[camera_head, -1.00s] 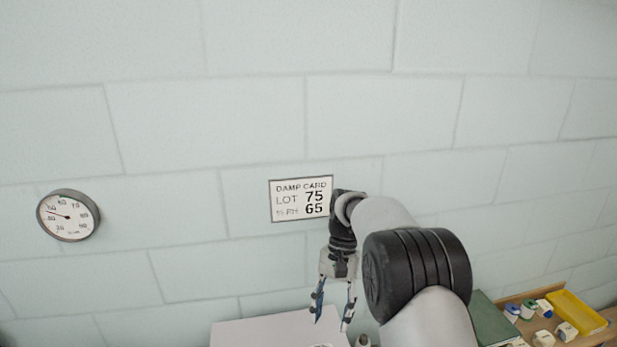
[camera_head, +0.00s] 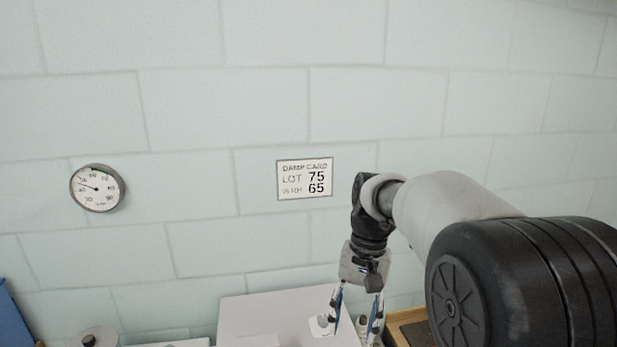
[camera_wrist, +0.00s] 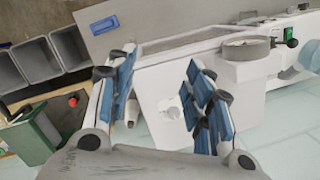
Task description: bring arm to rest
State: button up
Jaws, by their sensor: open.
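My gripper (camera_head: 357,310) hangs from my arm at the lower right of the head view, fingers pointing down. Its two blue-padded fingers are apart with nothing between them. It is in front of a pale grey box-like surface (camera_head: 265,305) by the wall. In the wrist view my gripper (camera_wrist: 160,95) is also open, with a white panel (camera_wrist: 165,100) visible beyond and between the fingers. Whether the fingers touch anything below cannot be told.
A damp card (camera_head: 305,178) and a round dial gauge (camera_head: 97,188) are on the block wall. In the wrist view, grey bins (camera_wrist: 35,62) are at upper left, a dark green box (camera_wrist: 25,140) at lower left, and a round grey part (camera_wrist: 247,48) at right.

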jog(key=s+d+f+n+t+b, duration=0.1)
jog(key=s+f+b, duration=0.3)
jog(key=s, duration=0.4)
jog(key=s+d+f+n+t+b, duration=0.1)
jog(key=s+d+f+t+b, duration=0.1)
jog(key=s, duration=0.6)
jog(key=s+d+f+n+t+h+b, duration=0.1)
jog(key=s+d+f+t+b, duration=0.1)
jog(key=s+f+b, duration=0.5)
jog(key=shift+s+d+t+b, duration=0.2)
jog(key=shift+s+t+b, duration=0.25)
jog(key=shift+t+b, duration=0.2)
